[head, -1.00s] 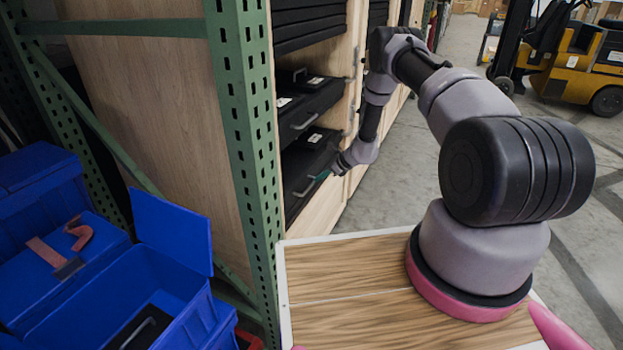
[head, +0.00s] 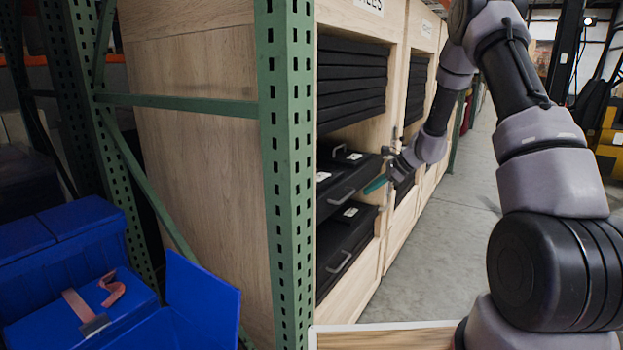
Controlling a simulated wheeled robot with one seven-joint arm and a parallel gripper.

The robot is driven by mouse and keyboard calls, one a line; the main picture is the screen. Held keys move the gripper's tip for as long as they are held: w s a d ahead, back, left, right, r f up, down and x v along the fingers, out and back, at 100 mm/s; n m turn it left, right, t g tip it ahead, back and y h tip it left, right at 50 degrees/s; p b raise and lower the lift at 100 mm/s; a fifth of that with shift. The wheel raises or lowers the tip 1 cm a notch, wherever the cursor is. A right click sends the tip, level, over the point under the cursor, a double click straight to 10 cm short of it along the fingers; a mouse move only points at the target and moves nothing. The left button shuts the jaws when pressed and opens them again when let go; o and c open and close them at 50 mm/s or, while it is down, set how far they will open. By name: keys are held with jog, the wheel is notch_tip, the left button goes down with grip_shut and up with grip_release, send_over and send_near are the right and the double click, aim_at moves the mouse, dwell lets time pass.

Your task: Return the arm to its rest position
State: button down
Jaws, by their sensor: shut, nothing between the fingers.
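My arm rises from its base at the right of the head view and bends over to the left. My gripper (head: 376,184) hangs at the end of it, with teal fingertips, in front of the wooden cabinet (head: 398,226). The fingers look closed together and hold nothing. Black cases with handles lie on the cabinet shelves behind and beside it: an upper case (head: 345,178) and a lower case (head: 343,246). I cannot tell whether the fingertips touch the upper case.
A green perforated rack post (head: 287,180) stands left of the cabinet opening. Blue totes (head: 203,300), one with a reddish strap (head: 92,302), are at lower left. A yellow forklift (head: 608,135) is at the right edge. Grey floor (head: 462,215) lies open beyond the cabinet.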

jog(key=s+a+r+n+h, duration=0.1)
jog(key=s+r+n, duration=0.3)
jog(key=s+r, duration=0.55)
jog(key=s+r+n+h, duration=0.1)
jog(key=s+r+n, duration=0.4)
jog(key=r, duration=0.8)
jog(key=s+d+r+n+t+h, duration=0.1)
jog(key=s+r+n, duration=0.1)
jog(key=s, duration=0.5)
jog(key=s+d+r+n+t+h, duration=0.1)
jog(key=s+d+r, duration=0.1)
jog(key=s, duration=0.6)
jog(key=s+d+r+n+h, duration=0.1)
jog(key=s+r, duration=0.3)
jog(key=s, duration=0.4)
jog(key=shift+d+n+t+h, duration=0.4)
jog(key=shift+d+n, duration=0.1)
jog(key=shift+n, duration=0.3)
jog(key=shift+r, duration=0.15)
